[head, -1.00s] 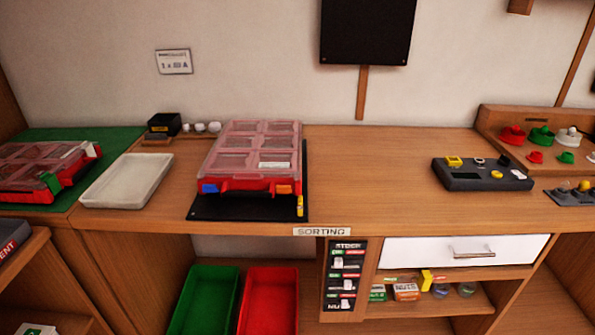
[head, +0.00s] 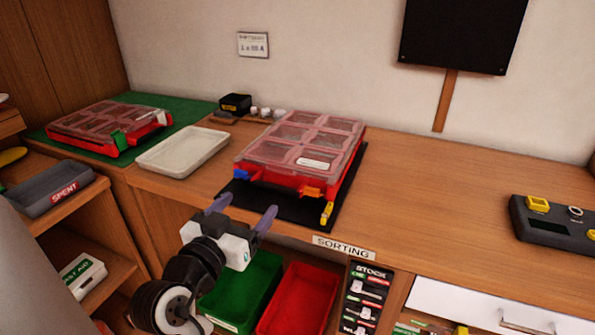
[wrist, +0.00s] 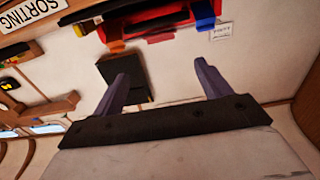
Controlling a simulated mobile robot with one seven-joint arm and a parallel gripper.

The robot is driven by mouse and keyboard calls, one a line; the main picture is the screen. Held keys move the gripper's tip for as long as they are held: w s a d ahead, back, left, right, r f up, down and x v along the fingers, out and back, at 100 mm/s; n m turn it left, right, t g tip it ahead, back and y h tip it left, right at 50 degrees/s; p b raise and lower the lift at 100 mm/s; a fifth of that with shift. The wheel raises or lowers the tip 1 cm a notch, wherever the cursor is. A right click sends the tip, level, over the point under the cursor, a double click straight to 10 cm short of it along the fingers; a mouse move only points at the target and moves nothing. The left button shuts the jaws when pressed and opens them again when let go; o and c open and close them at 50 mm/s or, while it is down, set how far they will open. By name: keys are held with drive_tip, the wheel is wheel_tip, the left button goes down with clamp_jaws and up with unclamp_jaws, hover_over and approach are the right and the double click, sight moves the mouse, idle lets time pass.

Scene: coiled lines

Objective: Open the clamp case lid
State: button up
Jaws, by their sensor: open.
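A red case with a clear, compartmented lid (head: 303,140) lies on a black mat (head: 285,206) on the bench. Its lid is down. A blue latch (head: 241,174) and an orange latch (head: 311,191) show on its front edge; the wrist view also shows the red case (wrist: 165,32), the orange latch (wrist: 117,46) and the blue latch (wrist: 205,14). A similar red case (head: 107,128) with green latches lies shut on a green mat at left. No label tells which is the clamp case. My gripper (head: 243,209) (wrist: 161,70) is open and empty, in front of the nearer case, apart from it.
A white tray (head: 183,150) lies between the two cases. A yellow marker (head: 326,213) lies on the mat's right edge. Green (head: 243,290) and red (head: 298,300) bins stand below the bench front. The bench right of the case is clear up to a dark device (head: 553,231).

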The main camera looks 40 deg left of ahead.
sight(275, 171)
drive_tip(key=p+x, duration=0.2)
drive_tip(key=x, duration=1.1)
drive_tip(key=shift+a, duration=0.2)
drive_tip(key=c, duration=1.4)
drive_tip(key=shift+r, duration=0.1)
